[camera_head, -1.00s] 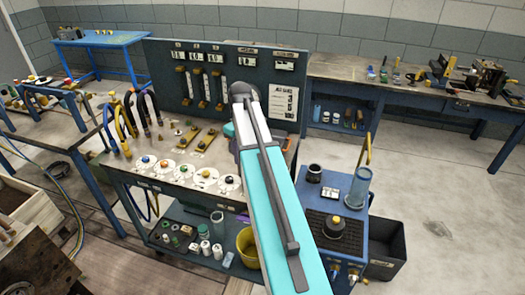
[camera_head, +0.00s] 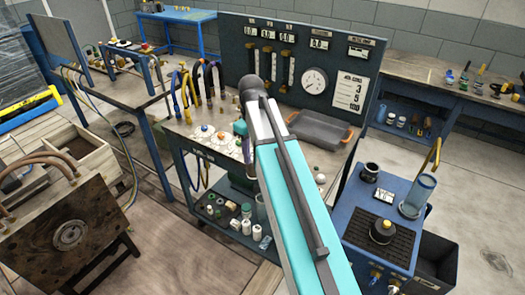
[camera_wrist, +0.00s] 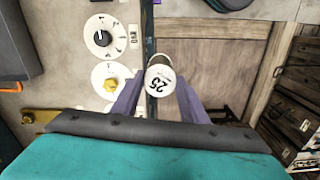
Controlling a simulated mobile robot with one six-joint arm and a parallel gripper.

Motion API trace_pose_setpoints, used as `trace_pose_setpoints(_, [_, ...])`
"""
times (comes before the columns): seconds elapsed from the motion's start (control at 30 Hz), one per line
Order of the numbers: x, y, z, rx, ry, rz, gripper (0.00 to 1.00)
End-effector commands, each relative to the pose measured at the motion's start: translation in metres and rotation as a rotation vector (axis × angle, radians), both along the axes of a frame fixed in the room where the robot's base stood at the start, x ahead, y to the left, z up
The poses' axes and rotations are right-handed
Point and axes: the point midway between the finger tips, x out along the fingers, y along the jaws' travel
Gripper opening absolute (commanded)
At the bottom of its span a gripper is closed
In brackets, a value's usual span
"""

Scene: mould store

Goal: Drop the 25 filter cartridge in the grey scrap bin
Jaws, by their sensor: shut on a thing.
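The 25 filter cartridge (camera_wrist: 160,80) is a pale round piece with "25" on its end, seen in the wrist view. My gripper (camera_wrist: 159,84) is shut on it, one purple finger on each side. From above, the cartridge overlaps the dark bench edge, with wooden floor to its right. In the head view my arm hides the cartridge and most of the gripper. A dark grey open bin (camera_head: 437,262) stands on the floor at the right, partly behind a blue unit. A shallow grey tray (camera_head: 318,131) lies on the bench. I cannot tell which is the scrap bin.
The bench panel (camera_head: 330,50) with gauges rises behind the tray. Hoses (camera_head: 207,80) stand upright on the bench's left. The blue unit (camera_head: 375,225) carries a clear cylinder (camera_head: 418,195). A wooden crate (camera_head: 70,160) is at the left. Floor shows between bench and crate.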

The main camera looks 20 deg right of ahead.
Motion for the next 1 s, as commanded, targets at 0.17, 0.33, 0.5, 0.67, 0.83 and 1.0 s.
trace_pose_setpoints(0.17, [0.003, 0.012, -0.029, 0.000, 0.000, 0.018, 0.11])
trace_pose_setpoints(0.33, [0.005, 0.020, -0.041, 0.000, 0.000, 0.030, 0.11])
trace_pose_setpoints(0.5, [0.005, 0.022, -0.043, 0.000, 0.000, 0.034, 0.11])
trace_pose_setpoints(0.67, [0.005, 0.023, -0.042, 0.000, 0.000, 0.034, 0.11])
trace_pose_setpoints(0.83, [0.005, 0.023, -0.042, 0.000, 0.000, 0.034, 0.11])
trace_pose_setpoints(1.0, [0.005, 0.024, -0.043, 0.000, 0.000, 0.036, 0.11])
